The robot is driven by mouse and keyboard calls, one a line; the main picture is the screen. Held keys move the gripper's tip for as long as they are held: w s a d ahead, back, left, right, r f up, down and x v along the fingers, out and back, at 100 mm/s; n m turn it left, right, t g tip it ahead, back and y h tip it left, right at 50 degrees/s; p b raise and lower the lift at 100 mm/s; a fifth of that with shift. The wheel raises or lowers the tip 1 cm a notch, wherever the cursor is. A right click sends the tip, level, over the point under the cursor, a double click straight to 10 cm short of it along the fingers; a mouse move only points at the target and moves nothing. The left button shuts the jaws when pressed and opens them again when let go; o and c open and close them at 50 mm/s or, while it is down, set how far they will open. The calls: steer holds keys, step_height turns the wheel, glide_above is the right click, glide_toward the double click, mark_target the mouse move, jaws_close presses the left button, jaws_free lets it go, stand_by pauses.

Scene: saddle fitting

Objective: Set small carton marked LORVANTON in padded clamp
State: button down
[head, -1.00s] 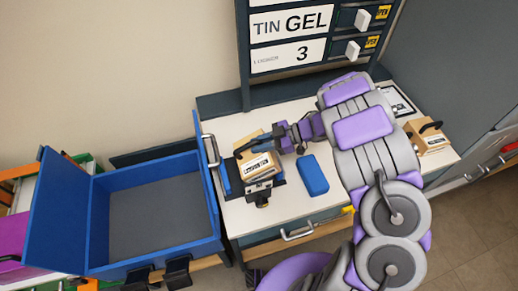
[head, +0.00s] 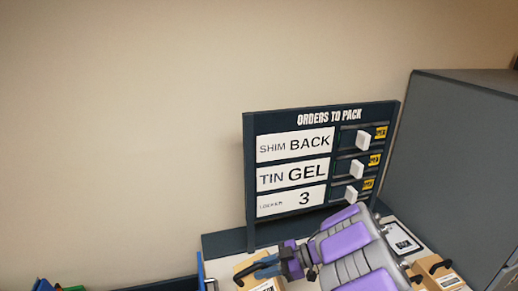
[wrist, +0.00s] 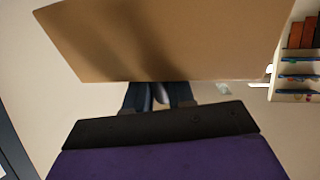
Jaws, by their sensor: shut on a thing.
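A tan carton (head: 242,264) with a white label is at the bottom edge of the head view, cut off below; its printing is too small to read. My gripper (head: 268,266), with dark blue fingers, is at its top and shut on it. In the wrist view the carton's plain tan face (wrist: 165,40) fills the upper part, just beyond my fingers (wrist: 160,97). The padded clamp is outside both current views, so I cannot tell how the carton sits in it.
An order board (head: 250,160) stands behind, reading SHIM BACK, TIN GEL, LOCKER 3. A second carton (head: 452,282) with a black handle is at lower right, near a framed card (head: 404,238). A grey cabinet (head: 465,170) closes off the right side.

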steer(key=w+d+r+m+t+h+b, duration=0.1)
steer(key=w+d+r+m+t+b, duration=0.15)
steer(key=w+r+m+t, duration=0.45)
steer(key=w+d+r+m+t+h+b, duration=0.1)
steer(key=w+d+r+m+t+h, duration=0.1)
steer(key=d+m+t+h, duration=0.1)
steer(key=w+d+r+m+t+h+b, duration=0.1)
steer(key=d+m+t+h, duration=0.2)
steer(key=d, duration=0.4)
steer(key=shift+w+r+m+h, duration=0.4)
steer(key=shift+m+h, duration=0.5)
steer(key=shift+h, duration=0.3)
steer(key=shift+s, duration=0.1)
step_height(320, 180, down, 13)
steer(key=w+m+t+h, duration=0.1)
steer(key=w+m+h, duration=0.1)
steer(key=m+h, duration=0.1)
steer(key=shift+w+f+m+h, duration=0.15)
steer(key=shift+w+m+h, duration=0.2)
steer(key=shift+h, duration=0.25)
steer(key=shift+w, duration=0.1)
